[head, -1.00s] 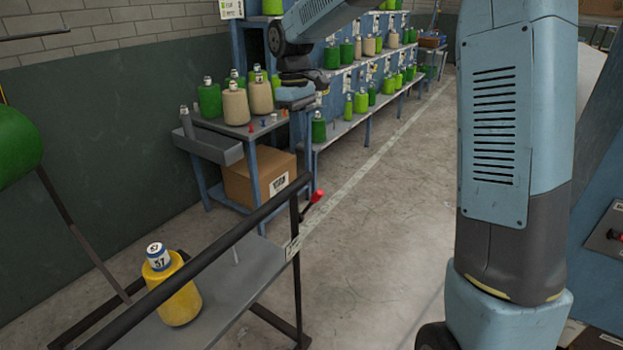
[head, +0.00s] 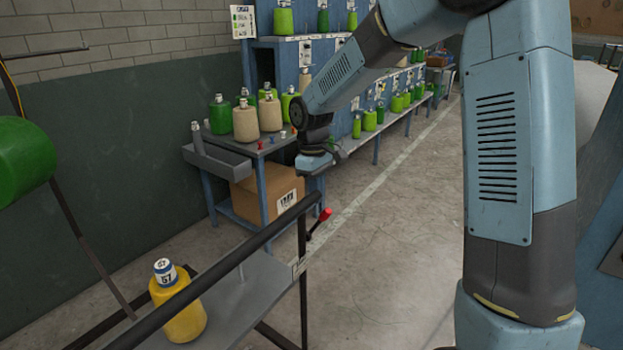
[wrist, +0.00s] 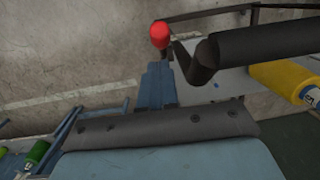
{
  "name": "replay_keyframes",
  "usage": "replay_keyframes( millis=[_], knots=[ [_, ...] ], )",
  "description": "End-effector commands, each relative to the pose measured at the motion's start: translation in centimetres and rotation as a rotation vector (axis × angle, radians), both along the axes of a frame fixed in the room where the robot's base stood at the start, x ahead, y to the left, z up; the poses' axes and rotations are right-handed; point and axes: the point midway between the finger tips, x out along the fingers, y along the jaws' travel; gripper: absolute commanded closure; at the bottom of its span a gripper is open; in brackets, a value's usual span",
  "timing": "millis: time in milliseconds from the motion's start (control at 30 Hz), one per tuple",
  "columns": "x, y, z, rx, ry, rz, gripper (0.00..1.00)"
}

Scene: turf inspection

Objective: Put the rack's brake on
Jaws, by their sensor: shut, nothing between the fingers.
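In the wrist view the red knob (wrist: 160,35) shows just beyond my gripper's tips. A yellow bobbin (head: 178,312) marked 57 stands on the rack's shelf.
A small blue table (head: 236,155) with green and beige bobbins and a grey tray stands behind the rack, a cardboard box (head: 265,195) beneath it. Blue shelving with bobbins runs along the back. The floor (head: 390,240) right of the rack is clear.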

Motion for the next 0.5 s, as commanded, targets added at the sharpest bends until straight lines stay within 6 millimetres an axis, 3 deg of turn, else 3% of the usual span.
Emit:
replay_keyframes(
  millis=[500],
  knots=[
    [-0.97, -0.78, -0.89, 0.001, -0.001, 0.001, 1.00]
  ],
)
